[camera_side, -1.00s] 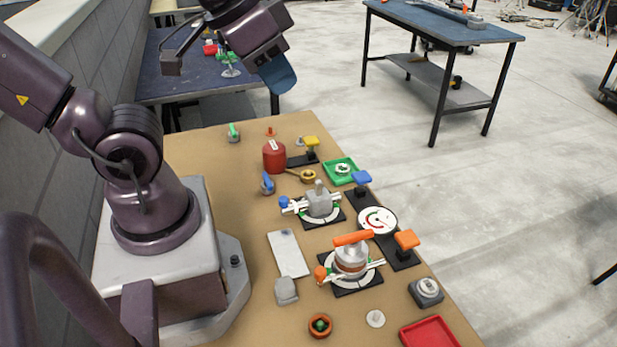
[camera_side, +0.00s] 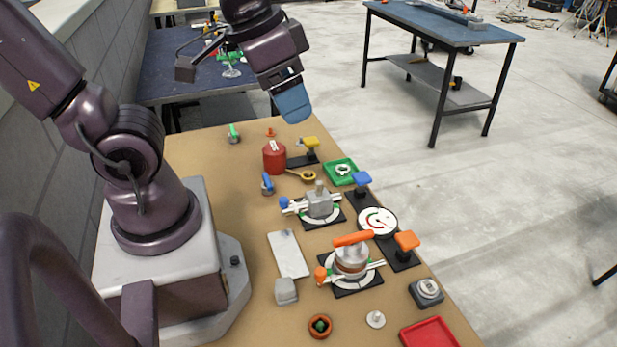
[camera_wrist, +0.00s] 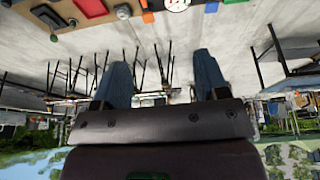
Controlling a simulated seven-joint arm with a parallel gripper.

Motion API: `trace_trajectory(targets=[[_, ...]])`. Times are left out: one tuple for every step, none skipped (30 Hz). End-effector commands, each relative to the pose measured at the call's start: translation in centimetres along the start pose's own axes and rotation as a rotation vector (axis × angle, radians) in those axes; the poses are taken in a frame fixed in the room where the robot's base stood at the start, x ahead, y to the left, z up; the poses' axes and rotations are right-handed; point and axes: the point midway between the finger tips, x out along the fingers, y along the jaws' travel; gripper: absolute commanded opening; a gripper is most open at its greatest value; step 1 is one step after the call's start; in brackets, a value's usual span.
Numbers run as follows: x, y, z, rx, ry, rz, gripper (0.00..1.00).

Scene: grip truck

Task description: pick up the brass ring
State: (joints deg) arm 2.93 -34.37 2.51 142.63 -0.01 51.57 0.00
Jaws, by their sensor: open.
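The brass ring (camera_side: 307,176) lies on the brown tabletop in the side view, with a short brass shank on its left. It is just right of and in front of the red canister. My gripper (camera_side: 293,108) hangs in the air above the far end of the table, well above the ring and apart from it. In the wrist view my gripper (camera_wrist: 162,75) shows two blue fingers spread apart with nothing between them. I cannot make out the ring in the wrist view.
The red canister (camera_side: 274,158) and a yellow-topped post (camera_side: 311,145) stand close to the ring. A green tray (camera_side: 341,171) is to its right. A clamp with a grey block (camera_side: 319,204) and a blue-topped post (camera_side: 361,180) stand nearer. An orange-handled clamp (camera_side: 352,260) is farther forward.

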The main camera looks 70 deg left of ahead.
Motion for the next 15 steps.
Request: trace_trajectory(targets=[[1.4, -0.2, -0.1, -0.011, -0.069, 0.010, 0.67], [2.2, -0.3, -0.2, -0.023, -0.104, 0.014, 0.67], [3.4, -0.6, -0.4, -0.050, -0.148, 0.017, 0.67], [4.2, -0.8, -0.6, -0.077, -0.178, 0.016, 0.67], [5.1, -1.1, -0.7, -0.110, -0.207, 0.012, 0.67], [6.3, -1.5, -0.9, -0.157, -0.243, 0.002, 0.67], [7.2, -1.8, -1.0, -0.197, -0.268, -0.009, 0.67], [8.1, -2.2, -1.1, -0.239, -0.292, -0.022, 0.67], [9.3, -2.8, -1.2, -0.298, -0.321, -0.045, 0.67], [10.3, -3.2, -1.2, -0.347, -0.340, -0.066, 0.67], [11.2, -3.7, -1.3, -0.396, -0.358, -0.090, 0.67], [12.5, -4.4, -1.2, -0.463, -0.377, -0.127, 0.67], [13.4, -5.0, -1.2, -0.516, -0.388, -0.157, 0.67], [14.4, -5.6, -1.2, -0.569, -0.397, -0.191, 0.67], [15.6, -6.6, -1.1, -0.642, -0.403, -0.239, 0.67]])
